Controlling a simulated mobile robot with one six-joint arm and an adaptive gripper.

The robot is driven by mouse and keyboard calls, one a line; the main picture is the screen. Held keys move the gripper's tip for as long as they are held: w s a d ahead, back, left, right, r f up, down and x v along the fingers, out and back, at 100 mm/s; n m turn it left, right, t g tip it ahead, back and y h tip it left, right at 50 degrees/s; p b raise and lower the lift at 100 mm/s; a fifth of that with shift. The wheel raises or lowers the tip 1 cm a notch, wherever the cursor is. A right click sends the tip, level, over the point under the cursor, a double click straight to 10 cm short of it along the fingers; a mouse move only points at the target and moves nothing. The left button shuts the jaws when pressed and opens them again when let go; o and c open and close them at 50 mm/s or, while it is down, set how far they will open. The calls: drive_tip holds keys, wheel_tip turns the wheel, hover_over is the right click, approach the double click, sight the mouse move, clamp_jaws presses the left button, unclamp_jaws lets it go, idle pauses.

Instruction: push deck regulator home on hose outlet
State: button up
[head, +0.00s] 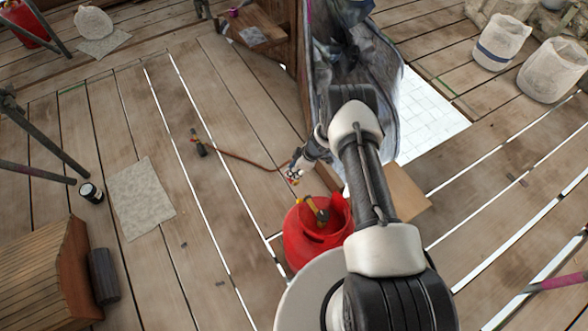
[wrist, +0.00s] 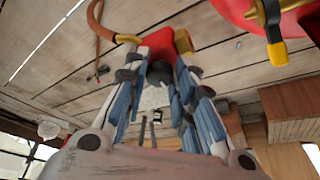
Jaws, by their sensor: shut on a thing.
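My gripper (head: 296,172) is left of and above the red gas cylinder in the head view, apart from its valve. In the wrist view my gripper (wrist: 158,80) is shut on a red and brass regulator (wrist: 157,50); its middle is partly hidden between the fingers. An orange hose (wrist: 96,22) joins the regulator's brass end. The red cylinder (head: 301,245) stands upright on the deck, with a brass and black valve (head: 317,211) in its collar. The cylinder (wrist: 235,10) and its valve (wrist: 273,30) also show at the wrist view's upper right.
The hose (head: 245,158) runs over the planks to a dark torch-like tool (head: 198,144). A grey mat (head: 140,198), black tin (head: 91,192) and wooden box (head: 45,270) lie left. White sacks (head: 553,70) stand upper right, past a gap in the deck (head: 428,115). Planks left of the cylinder are mostly clear.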

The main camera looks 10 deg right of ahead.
drive_tip(key=shift+s+d+p, duration=0.15)
drive_tip(key=shift+s+d, duration=0.15)
drive_tip(key=shift+s, duration=0.55)
drive_tip(key=shift+s+d+p, duration=0.2)
drive_tip(key=shift+s+d, duration=0.05)
drive_tip(key=shift+s, duration=0.65)
drive_tip(key=shift+s+d+p, duration=0.15)
drive_tip(key=shift+s+d, duration=0.15)
drive_tip(key=shift+s, duration=0.55)
drive_tip(key=shift+w+d+b, duration=0.1)
drive_tip(key=shift+b, duration=0.4)
drive_tip(key=shift+s+d+p, duration=0.25)
drive_tip(key=shift+s+p, duration=0.05)
drive_tip(key=shift+s, duration=0.4)
drive_tip(key=o, duration=1.1)
drive_tip(key=v, duration=1.2)
